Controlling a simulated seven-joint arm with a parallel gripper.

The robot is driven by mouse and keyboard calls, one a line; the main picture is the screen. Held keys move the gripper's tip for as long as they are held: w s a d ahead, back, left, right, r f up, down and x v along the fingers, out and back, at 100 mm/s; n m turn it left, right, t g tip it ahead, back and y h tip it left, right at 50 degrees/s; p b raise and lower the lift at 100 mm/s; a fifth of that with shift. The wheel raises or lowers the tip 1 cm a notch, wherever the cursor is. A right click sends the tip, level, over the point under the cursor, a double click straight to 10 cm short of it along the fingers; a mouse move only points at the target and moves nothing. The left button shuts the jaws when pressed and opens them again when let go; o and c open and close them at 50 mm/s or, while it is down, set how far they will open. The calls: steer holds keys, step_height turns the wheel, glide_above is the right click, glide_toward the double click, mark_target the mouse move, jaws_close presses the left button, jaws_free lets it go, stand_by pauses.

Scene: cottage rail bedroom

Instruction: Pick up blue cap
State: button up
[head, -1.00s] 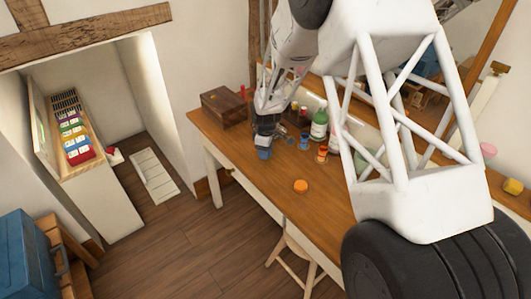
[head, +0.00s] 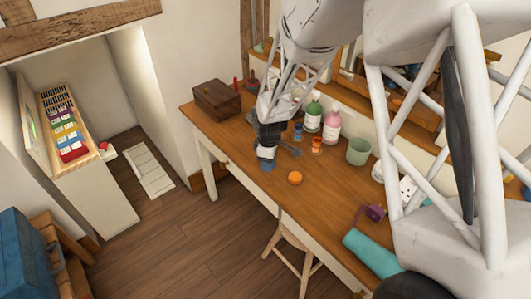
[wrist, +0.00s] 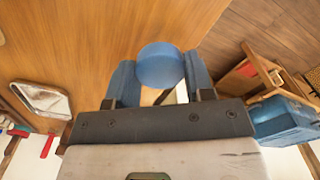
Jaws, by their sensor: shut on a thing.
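The blue cap (wrist: 160,66) is a round, smooth disc between the two blue fingers of my gripper (wrist: 161,78) in the wrist view. The fingers are shut on it, one on each side. In the head view my gripper (head: 266,160) is over the wooden table (head: 240,150), near its front edge. There the blue cap is hard to tell apart from the blue fingertips. I cannot tell how far the cap is above the tabletop.
An orange cap (head: 295,177) lies close to the right. Small pots (head: 316,145), a green bottle (head: 313,118), a pink bottle (head: 332,127) and a green cup (head: 358,151) stand behind. A wooden box (head: 217,100) is at the left end. A chair (head: 287,250) stands in front.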

steer(key=shift+s+d+r, duration=0.1)
steer(key=shift+s+d, duration=0.15)
steer(key=shift+s, duration=0.4)
steer(key=shift+s+d+r, duration=0.1)
steer(key=shift+s+d, duration=0.1)
steer(key=shift+s, duration=0.45)
steer(key=w+d+r, duration=0.2)
steer(key=w+d, duration=0.1)
steer(key=w, duration=0.4)
steer(key=w+d+r, duration=0.3)
steer(key=w, duration=0.5)
steer(key=w+d+r, duration=0.2)
steer(key=w+d, duration=0.2)
steer(key=w, duration=0.4)
steer(key=shift+w+r, duration=0.15)
steer(key=shift+f, duration=2.1)
steer(key=shift+f, duration=0.75)
stand_by(1.0)
